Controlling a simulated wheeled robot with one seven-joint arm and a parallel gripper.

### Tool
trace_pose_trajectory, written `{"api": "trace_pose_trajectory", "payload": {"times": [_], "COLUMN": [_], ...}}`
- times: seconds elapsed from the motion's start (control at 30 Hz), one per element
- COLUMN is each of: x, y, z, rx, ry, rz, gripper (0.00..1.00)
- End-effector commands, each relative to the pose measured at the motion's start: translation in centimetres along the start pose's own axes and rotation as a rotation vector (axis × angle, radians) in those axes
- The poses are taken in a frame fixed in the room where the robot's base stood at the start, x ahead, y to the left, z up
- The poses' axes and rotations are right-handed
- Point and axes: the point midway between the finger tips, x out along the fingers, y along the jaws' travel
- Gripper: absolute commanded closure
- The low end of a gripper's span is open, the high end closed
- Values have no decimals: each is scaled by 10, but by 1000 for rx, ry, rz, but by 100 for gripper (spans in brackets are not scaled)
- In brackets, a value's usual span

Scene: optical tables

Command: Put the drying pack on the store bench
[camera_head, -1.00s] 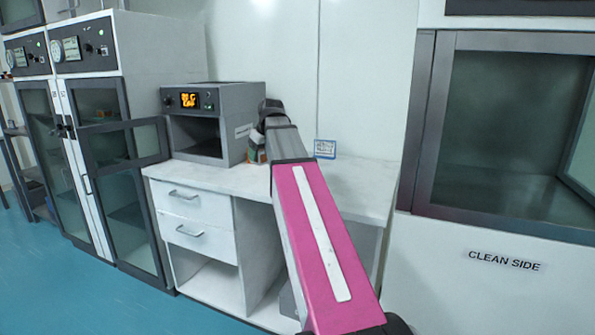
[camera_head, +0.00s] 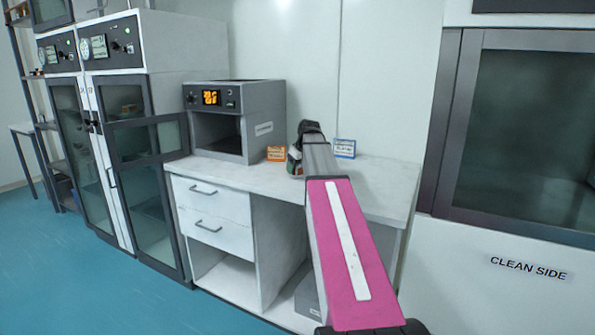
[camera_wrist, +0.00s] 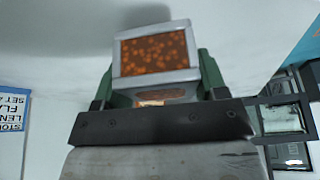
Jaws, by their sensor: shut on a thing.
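The drying pack (camera_wrist: 155,52) is a pale block with a window of orange beads. In the wrist view it sits between the green fingers of my gripper (camera_wrist: 155,75), which is shut on it. In the head view my gripper (camera_head: 295,160) is over the white bench (camera_head: 240,178), close to its top. My arm and wrist hide most of the pack there, and I cannot tell whether it touches the bench. A blue-edged card (camera_head: 345,148) stands at the back of the bench; its lettering shows in part in the wrist view (camera_wrist: 12,115).
A grey oven (camera_head: 262,120) with a lit orange display stands on the bench's left part. Glass-door cabinets (camera_head: 130,190) stand left, one door swung out. A clean-side chamber (camera_head: 530,140) is at right.

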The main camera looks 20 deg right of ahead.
Motion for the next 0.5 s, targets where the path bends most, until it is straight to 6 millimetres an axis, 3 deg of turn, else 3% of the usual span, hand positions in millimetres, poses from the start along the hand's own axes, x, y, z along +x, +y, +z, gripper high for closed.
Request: {"api": "trace_pose_trajectory", "payload": {"times": [0.1, 0.47, 0.5], "x": [12, 14, 15], "y": [0, 0, 0], "z": [5, 6, 6], "rx": [0, 0, 0], "ry": [1, 1, 0], "rz": [0, 0, 0], "gripper": [66, 66, 28]}}
